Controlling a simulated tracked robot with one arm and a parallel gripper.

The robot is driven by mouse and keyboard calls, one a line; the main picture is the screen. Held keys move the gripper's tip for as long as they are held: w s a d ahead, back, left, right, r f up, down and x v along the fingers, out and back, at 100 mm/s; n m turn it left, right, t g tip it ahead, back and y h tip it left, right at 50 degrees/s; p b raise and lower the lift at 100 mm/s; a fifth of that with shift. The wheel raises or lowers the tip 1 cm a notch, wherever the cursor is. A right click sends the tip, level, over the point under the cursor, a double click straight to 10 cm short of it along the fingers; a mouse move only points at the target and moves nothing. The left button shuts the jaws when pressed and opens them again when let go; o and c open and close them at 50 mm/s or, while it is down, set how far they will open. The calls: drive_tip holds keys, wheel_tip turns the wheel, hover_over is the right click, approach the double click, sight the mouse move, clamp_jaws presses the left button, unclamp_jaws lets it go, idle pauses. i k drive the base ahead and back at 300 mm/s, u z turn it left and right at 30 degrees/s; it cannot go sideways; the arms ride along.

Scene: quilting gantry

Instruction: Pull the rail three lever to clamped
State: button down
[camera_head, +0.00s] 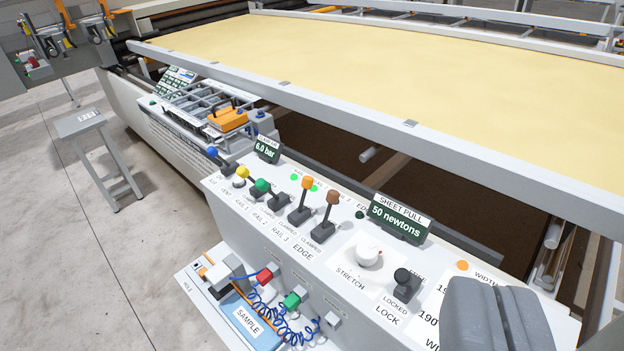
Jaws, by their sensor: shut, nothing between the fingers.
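The rail three lever (307,185) has an orange knob and stands above the RAIL 3 label on the white control panel (232,218). Its handle rises nearly straight up in the picture, much like the brown-knobbed edge lever (333,197) to its right. The green-knobbed lever (262,185) to its left leans left, as do the yellow-knobbed (242,172) and blue-knobbed (212,152) levers. Small "clamped" labels lie in front of the lever bases. My gripper (496,288) is at the lower right, shut and empty, well apart from the orange lever.
The stretch knob (368,251) and lock lever (402,283) stand between my gripper and the levers. Displays read 6.0 bar (267,150) and 50 newtons (398,220). A grey frame rail (411,124) runs behind the panel. A shelf with blue hoses (262,318) lies below.

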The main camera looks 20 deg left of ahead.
sight(307, 183)
drive_tip(key=k, duration=1.15)
drive_tip(key=u, duration=0.45)
drive_tip(key=i, duration=2.25)
drive_tip(key=z, duration=0.55)
